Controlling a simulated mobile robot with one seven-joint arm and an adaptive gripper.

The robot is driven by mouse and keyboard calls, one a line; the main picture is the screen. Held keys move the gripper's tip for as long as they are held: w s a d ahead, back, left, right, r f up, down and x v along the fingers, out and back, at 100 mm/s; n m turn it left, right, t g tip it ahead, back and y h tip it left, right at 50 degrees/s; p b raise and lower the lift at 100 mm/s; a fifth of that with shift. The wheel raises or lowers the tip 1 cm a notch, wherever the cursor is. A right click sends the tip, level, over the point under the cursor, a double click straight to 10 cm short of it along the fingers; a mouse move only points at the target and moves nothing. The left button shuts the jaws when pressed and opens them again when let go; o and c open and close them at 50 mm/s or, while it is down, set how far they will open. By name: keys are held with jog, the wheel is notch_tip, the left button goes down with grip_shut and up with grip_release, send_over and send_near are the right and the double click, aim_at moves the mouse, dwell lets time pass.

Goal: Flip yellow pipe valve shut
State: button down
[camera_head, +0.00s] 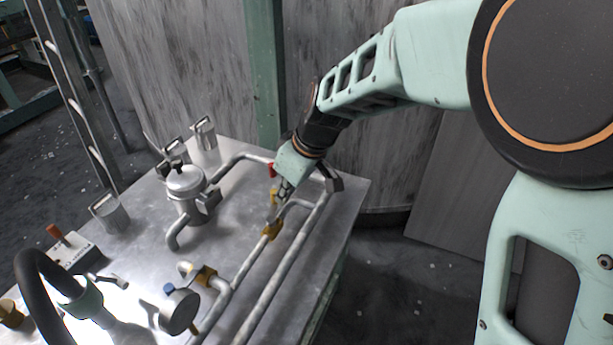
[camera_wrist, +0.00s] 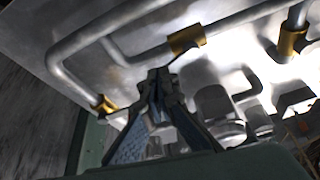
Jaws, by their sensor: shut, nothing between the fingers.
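My gripper (camera_head: 277,206) points down over the pipework, and its fingers are shut with nothing between them. In the wrist view the closed fingertips (camera_wrist: 160,77) are just below a yellow-brass valve fitting (camera_wrist: 186,39). In the head view a yellow valve body (camera_head: 272,230) sits on a grey pipe just below the fingertips. Whether the fingers touch it, and how its handle is turned, I cannot tell. Another yellow part (camera_head: 274,196) shows beside the fingers, partly hidden. Another brass fitting (camera_head: 205,275) is lower left on the pipes.
Grey pipes (camera_head: 283,262) run along the right of the metal table (camera_head: 332,232). A red handle (camera_head: 271,170) is near my wrist. A silver lidded vessel (camera_head: 186,182), a round gauge (camera_head: 179,311) and metal cups (camera_head: 111,214) stand to the left. A green post and panels rise behind.

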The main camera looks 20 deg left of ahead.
jog(key=a+n+g, duration=0.1)
jog(key=n, duration=0.1)
jog(key=n+p, duration=0.1)
jog(key=n, duration=0.1)
jog(key=a+n+g, duration=0.1)
jog(key=n, duration=0.1)
jog(key=shift+w+a+r+n+g+p, duration=0.1)
jog(key=shift+a+n+g+p, duration=0.2)
jog(key=shift+s+a+n+g+h+p, duration=0.25)
jog(key=shift+a+n+g+p, duration=0.15)
jog(key=shift+n+p, duration=0.65)
jog(key=shift+s+a+n+g+h+p, duration=0.35)
jog(key=shift+n+p, duration=0.35)
jog(key=shift+n, duration=0.6)
jog(key=shift+s+a+n+g+h+p, duration=0.2)
jog(key=shift+a+n+g+p, duration=0.2)
jog(key=shift+n+p, duration=0.65)
